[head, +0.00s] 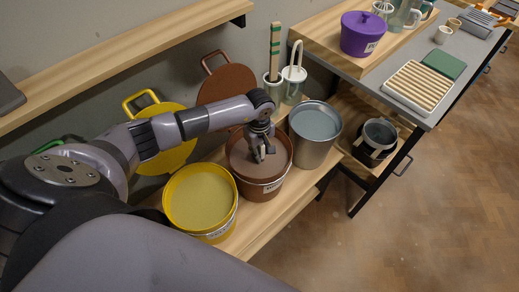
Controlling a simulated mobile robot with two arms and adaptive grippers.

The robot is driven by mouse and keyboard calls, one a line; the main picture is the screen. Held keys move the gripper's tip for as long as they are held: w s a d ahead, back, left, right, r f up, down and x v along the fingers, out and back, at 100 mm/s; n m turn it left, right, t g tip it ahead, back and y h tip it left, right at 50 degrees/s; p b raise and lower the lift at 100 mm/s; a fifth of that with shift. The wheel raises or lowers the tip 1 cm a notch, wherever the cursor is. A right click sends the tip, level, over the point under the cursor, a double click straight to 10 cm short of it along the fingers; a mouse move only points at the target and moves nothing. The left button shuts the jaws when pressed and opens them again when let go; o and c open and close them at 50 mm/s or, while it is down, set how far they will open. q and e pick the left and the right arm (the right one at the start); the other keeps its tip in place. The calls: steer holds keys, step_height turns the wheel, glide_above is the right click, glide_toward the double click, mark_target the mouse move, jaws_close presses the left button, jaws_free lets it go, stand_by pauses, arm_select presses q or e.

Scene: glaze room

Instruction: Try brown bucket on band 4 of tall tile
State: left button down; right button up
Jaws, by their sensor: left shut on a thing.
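The brown bucket (284,179) stands on the wooden bench, open, with brown glaze inside. My left gripper (262,154) points down into its mouth, over or at the glaze. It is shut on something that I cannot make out. An upright tan strip with green bands (275,48) stands in a pale holder behind the bucket. I cannot tell whether it is the tall tile. My right gripper is out of view.
The yellow bucket (225,232) stands left of the brown one, the grey bucket (316,155) right. A yellow lid (176,155) and a brown lid (228,80) lean behind. A purple pot (361,45) stands on the raised shelf. A white ribbed tray (424,88) lies far right.

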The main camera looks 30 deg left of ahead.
arm_select(q)
step_height(320, 180, up, 14)
steer(key=p, duration=0.7)
steer(key=shift+f+p, duration=0.15)
steer(key=shift+p, duration=0.25)
steer(key=shift+r, duration=0.5)
stand_by(0.5)
step_height(320, 180, up, 6)
steer(key=p, duration=0.3)
steer(key=shift+d, duration=0.15)
steer(key=s+d+r, duration=0.1)
steer(key=s+d, duration=0.1)
steer(key=d, duration=0.7)
steer(key=s+d+r+p, duration=0.1)
steer(key=s+d+r, duration=0.1)
steer(key=d, duration=0.8)
steer(key=shift+s, duration=0.8)
